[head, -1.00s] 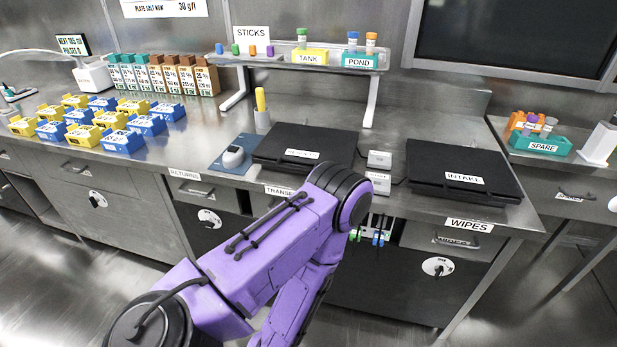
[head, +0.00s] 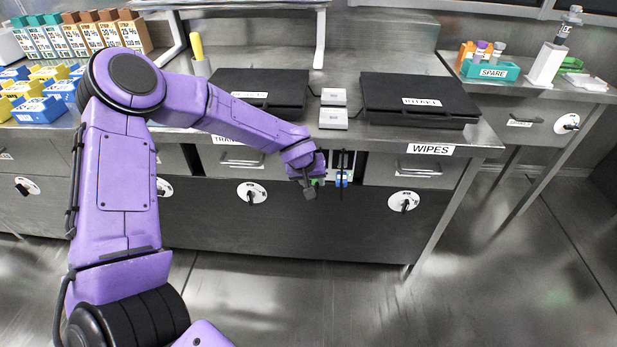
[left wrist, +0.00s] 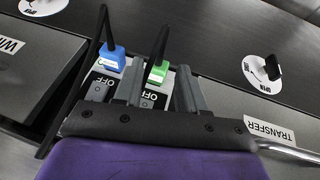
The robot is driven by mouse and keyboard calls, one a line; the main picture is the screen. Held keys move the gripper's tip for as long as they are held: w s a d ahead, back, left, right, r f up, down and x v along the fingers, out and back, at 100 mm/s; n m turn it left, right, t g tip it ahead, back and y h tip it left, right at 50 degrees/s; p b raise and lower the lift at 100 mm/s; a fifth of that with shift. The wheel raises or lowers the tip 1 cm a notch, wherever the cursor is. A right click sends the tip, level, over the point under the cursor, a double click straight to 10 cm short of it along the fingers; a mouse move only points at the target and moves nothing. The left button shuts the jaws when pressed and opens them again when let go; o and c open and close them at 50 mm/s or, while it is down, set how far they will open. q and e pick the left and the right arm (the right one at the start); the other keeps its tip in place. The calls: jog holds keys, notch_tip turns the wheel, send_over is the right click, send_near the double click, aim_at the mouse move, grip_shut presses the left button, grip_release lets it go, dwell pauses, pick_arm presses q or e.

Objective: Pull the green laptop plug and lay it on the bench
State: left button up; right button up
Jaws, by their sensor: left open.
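The green plug (left wrist: 158,72) sits upright in a socket strip under the bench, with a black cable from its top. In the left wrist view it stands between the two grey fingers of my left gripper (left wrist: 160,80), which is open. I cannot tell whether the fingers touch it. A blue plug (left wrist: 112,58) with its own cable sits beside it, outside the fingers. Switches marked OFF show by both plugs. In the head view my left gripper (head: 309,189) is at the opening below the bench (head: 370,60), largely covering the green plug. My right gripper is not in view.
Two black closed laptops (head: 420,97) lie on the bench, with two small grey boxes (head: 333,117) between them. The WIPES drawer (head: 418,172) is right of the opening. Bare bench shows behind the laptops. A side bench with a SPARE rack (head: 490,71) stands at right.

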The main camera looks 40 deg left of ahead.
aim_at(316, 189)
pick_arm(q)
jog(key=x, duration=0.4)
jog(key=shift+f+b, duration=0.15)
jog(key=shift+b, duration=0.25)
grip_shut()
jog(key=shift+s+d, duration=0.2)
jog(key=shift+s, duration=0.05)
jog(key=shift+s+d, duration=0.45)
jog(key=shift+s, duration=0.25)
jog(key=shift+s+d, duration=0.45)
jog(key=shift+s, duration=0.3)
